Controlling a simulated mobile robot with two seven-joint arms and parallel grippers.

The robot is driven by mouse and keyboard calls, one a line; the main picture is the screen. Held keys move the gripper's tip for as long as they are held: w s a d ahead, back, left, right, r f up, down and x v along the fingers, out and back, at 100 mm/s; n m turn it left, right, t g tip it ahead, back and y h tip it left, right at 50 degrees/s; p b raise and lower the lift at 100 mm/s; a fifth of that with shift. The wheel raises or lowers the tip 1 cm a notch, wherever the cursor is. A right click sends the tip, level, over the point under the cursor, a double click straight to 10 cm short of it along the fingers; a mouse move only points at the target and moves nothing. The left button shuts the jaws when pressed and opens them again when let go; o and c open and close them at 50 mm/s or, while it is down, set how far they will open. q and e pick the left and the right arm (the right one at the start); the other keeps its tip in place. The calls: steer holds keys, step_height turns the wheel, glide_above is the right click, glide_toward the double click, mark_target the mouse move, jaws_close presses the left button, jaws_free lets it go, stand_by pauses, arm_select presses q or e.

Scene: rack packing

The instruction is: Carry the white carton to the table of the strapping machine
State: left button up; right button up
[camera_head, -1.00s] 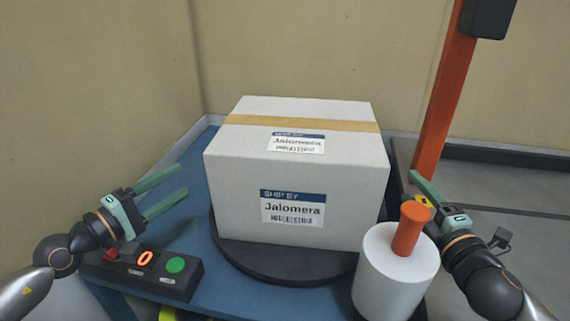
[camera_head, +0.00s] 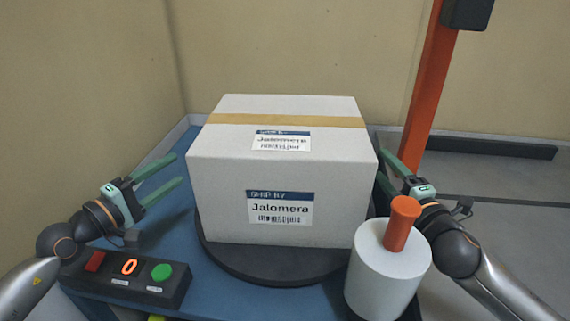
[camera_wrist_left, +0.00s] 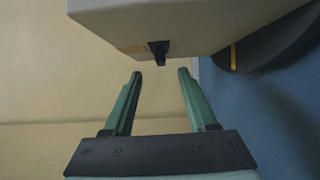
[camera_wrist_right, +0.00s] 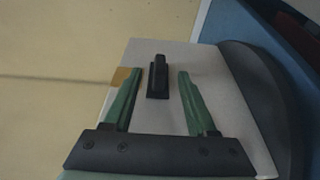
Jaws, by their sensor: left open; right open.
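The white carton (camera_head: 210,200) stands upright on a dark round turntable (camera_head: 270,268), with a tan tape band across its top and "Jalomera" labels on top and front. My left gripper (camera_head: 168,173) is open and empty, to the left of the carton and apart from it. The left wrist view shows its fingers (camera_wrist_left: 160,74) below a dark handle (camera_wrist_left: 158,52) on the carton's side. My right gripper (camera_head: 384,170) is open at the carton's right side. In the right wrist view a dark handle (camera_wrist_right: 158,78) lies between its fingers (camera_wrist_right: 160,72); contact cannot be told.
A white roll (camera_head: 385,275) with an orange handle (camera_head: 402,223) stands in front of my right arm. A control box (camera_head: 130,280) with red and green buttons sits at the blue table's (camera_head: 180,215) front left. An orange post (camera_head: 420,90) rises at the right; walls stand behind and left.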

arm_select(q)
steer(key=x, duration=0.8)
steer(key=shift+w+d, duration=0.2)
arm_select(e)
steer(key=w, duration=0.2)
steer(key=w+a, duration=0.1)
steer(key=w, duration=0.5)
steer(key=shift+w+a, duration=0.2)
arm_select(q)
steer(key=shift+c, duration=0.4)
arm_select(e)
steer(key=shift+c, duration=0.4)
arm_select(q)
jaws_close()
arm_select(e)
jaws_close()
arm_select(q)
steer(key=shift+r, duration=0.35)
arm_select(e)
steer(key=shift+r, duration=0.35)
